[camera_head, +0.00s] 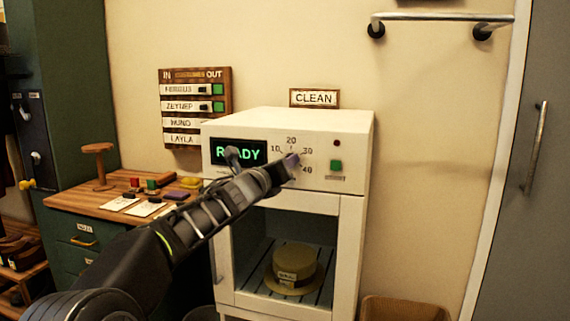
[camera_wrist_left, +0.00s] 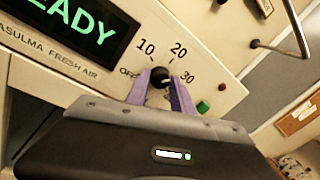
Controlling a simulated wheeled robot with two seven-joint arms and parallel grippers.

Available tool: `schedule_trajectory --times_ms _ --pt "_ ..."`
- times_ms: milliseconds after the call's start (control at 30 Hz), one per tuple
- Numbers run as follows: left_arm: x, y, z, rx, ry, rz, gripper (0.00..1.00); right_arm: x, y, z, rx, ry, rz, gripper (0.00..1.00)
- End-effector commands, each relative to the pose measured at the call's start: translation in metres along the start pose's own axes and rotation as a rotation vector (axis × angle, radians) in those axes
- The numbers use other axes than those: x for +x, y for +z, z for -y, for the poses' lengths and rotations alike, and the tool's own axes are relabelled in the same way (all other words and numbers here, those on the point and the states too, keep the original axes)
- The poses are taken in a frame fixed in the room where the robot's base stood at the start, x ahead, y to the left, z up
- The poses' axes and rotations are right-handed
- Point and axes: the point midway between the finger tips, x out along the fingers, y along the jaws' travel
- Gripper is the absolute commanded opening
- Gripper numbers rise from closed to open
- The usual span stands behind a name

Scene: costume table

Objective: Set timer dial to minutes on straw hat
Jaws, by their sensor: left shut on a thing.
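The timer dial (camera_wrist_left: 160,76) is a small black knob on the white cabinet's front panel, ringed by OFF, 10, 20, 30 and 40 marks. My left gripper (camera_head: 291,160) reaches it from the lower left and hides most of it in the head view. In the left wrist view its two purple fingers (camera_wrist_left: 168,90) are shut on the knob, one on each side. A straw hat (camera_head: 294,265) with a darker band and a small tag, too small to read here, sits on the slatted shelf inside the cabinet. My right gripper is not in view.
The white cabinet (camera_head: 355,150) has a lit READY display (camera_head: 238,152), a green button (camera_head: 336,164) and a dark red lamp (camera_head: 337,143). A CLEAN sign (camera_head: 314,98) stands above it. A wooden desk (camera_head: 85,200) with cards and stamps is at left; a wicker basket (camera_head: 403,308) is at lower right.

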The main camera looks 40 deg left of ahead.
Motion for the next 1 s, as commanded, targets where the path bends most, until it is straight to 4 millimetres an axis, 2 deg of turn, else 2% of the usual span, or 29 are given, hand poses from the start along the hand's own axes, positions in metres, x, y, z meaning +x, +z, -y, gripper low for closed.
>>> schedule_trajectory --times_ms 200,400,933,967,1000 --pt "0.0004 0.0001 0.0001 0.154 0.005 -0.027 0.00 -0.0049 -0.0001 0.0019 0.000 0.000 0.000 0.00" --pt "0.0004 -0.0003 0.0003 0.238 0.006 -0.040 0.00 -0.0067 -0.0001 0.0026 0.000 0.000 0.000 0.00" --pt "0.0005 -0.0012 0.0002 0.271 0.006 -0.046 0.00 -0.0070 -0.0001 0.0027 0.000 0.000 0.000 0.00" --pt "0.0005 -0.0012 0.0002 0.271 0.006 -0.046 0.30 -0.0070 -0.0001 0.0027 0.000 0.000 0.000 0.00" --pt "0.0004 -0.0012 0.0002 0.271 0.006 -0.045 0.33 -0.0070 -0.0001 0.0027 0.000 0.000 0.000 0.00"
